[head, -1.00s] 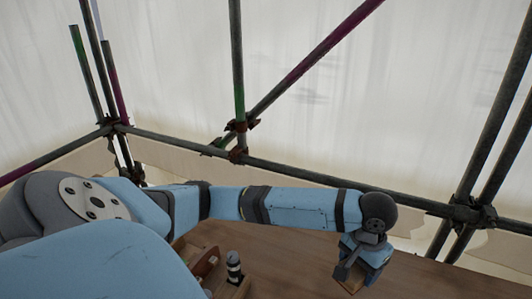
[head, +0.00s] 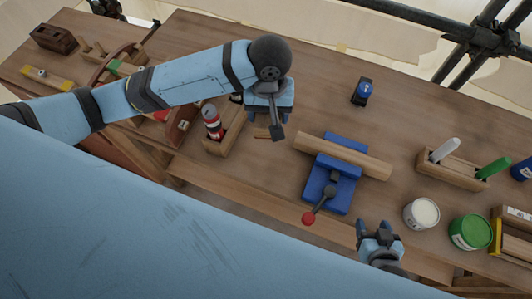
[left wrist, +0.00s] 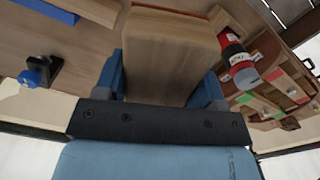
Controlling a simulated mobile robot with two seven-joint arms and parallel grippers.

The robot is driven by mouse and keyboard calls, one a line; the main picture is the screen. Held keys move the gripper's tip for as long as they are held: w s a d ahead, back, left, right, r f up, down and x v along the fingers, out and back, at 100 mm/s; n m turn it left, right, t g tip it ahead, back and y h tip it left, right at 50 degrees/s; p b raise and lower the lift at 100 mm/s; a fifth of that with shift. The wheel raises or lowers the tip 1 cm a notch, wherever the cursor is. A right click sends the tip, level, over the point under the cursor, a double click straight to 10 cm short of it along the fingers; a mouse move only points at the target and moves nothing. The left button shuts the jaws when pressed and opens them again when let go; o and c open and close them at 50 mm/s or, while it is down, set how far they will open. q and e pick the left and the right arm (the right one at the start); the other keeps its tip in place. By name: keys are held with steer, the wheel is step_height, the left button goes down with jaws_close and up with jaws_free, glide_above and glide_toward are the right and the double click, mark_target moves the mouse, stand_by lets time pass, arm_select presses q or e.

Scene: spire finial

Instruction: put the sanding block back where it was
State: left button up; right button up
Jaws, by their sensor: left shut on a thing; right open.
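My left gripper (head: 268,112) hangs over the middle of the bench, to the right of the red and black bottle. In the left wrist view its blue fingers are shut on a wooden block (left wrist: 170,55), which I take to be the sanding block. In the head view the block is mostly hidden by my gripper, and I cannot tell whether it touches the bench. My right gripper (head: 379,231) is open and empty near the bench's front edge, below the blue vise.
The blue vise (head: 326,193) holds a long wooden piece (head: 360,161). The red and black bottle (head: 212,123) stands in a wooden holder. A blue-knobbed object (head: 362,92) stands behind. A rack (head: 452,174), a white tin (head: 421,213) and a green tin (head: 470,232) stand right.

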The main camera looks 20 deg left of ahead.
arm_select(q)
glide_toward(270, 162)
steer(key=shift+f+n, duration=0.3)
steer(key=shift+f, duration=0.6)
step_height(270, 162, down, 4)
steer(key=shift+f, duration=0.45)
steer(key=shift+f, duration=0.15)
steer(key=o, duration=0.9)
